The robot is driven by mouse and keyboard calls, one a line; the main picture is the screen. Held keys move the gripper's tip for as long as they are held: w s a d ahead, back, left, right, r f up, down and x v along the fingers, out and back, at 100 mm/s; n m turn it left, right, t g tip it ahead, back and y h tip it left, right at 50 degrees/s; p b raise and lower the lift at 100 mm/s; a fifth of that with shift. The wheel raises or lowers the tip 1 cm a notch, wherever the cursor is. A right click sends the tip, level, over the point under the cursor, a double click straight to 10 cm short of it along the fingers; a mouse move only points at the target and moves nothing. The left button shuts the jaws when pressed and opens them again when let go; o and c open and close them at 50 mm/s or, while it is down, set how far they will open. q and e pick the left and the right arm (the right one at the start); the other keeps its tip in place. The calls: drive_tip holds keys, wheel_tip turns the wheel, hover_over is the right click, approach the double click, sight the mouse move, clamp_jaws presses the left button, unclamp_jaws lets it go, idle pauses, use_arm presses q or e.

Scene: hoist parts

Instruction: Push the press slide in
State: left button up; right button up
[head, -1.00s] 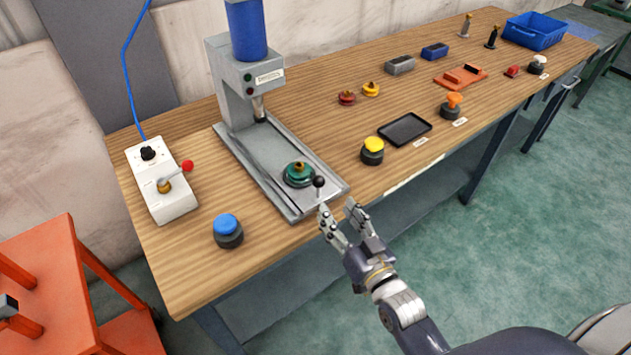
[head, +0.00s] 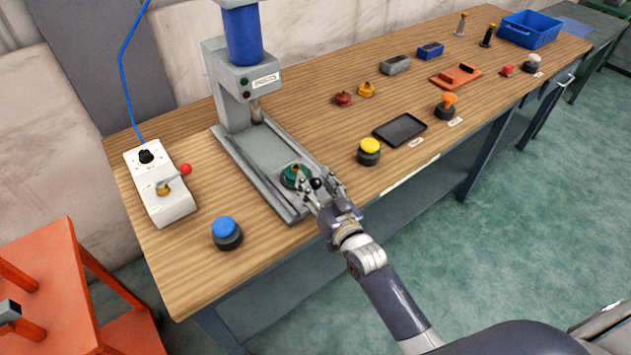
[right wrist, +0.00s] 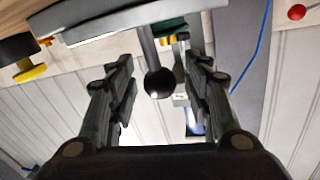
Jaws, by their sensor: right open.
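The press (head: 228,85) stands on the bench with its blue cylinder above a long grey base. The press slide (head: 303,203) is at the front end of this base, away from the ram, with a round green part (head: 289,177) on it. Its black ball knob (head: 316,184) stands at the front edge. My right gripper (head: 319,188) is open with its fingers on either side of the knob. In the right wrist view the knob (right wrist: 159,83) hangs between the spread fingers, with gaps on both sides. My left gripper is out of view.
A blue button (head: 226,230) stands left of the gripper and a yellow button (head: 369,150) right of it. A control box (head: 160,185) with a red-tipped lever is at the left. A black tray (head: 400,129) lies further right. The base behind the green part is clear.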

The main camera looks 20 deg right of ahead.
sight(304, 172)
drive_tip(key=shift+c, duration=0.3)
clamp_jaws()
drive_tip(key=w, duration=0.1)
drive_tip(key=w+a+b, duration=0.1)
drive_tip(key=w, duration=0.2)
drive_tip(key=shift+a, duration=0.25)
drive_tip(key=shift+w+a+f, duration=0.1)
drive_tip(key=shift+w, duration=0.25)
drive_tip(key=shift+s, duration=0.1)
drive_tip(key=shift+o, duration=0.3)
unclamp_jaws()
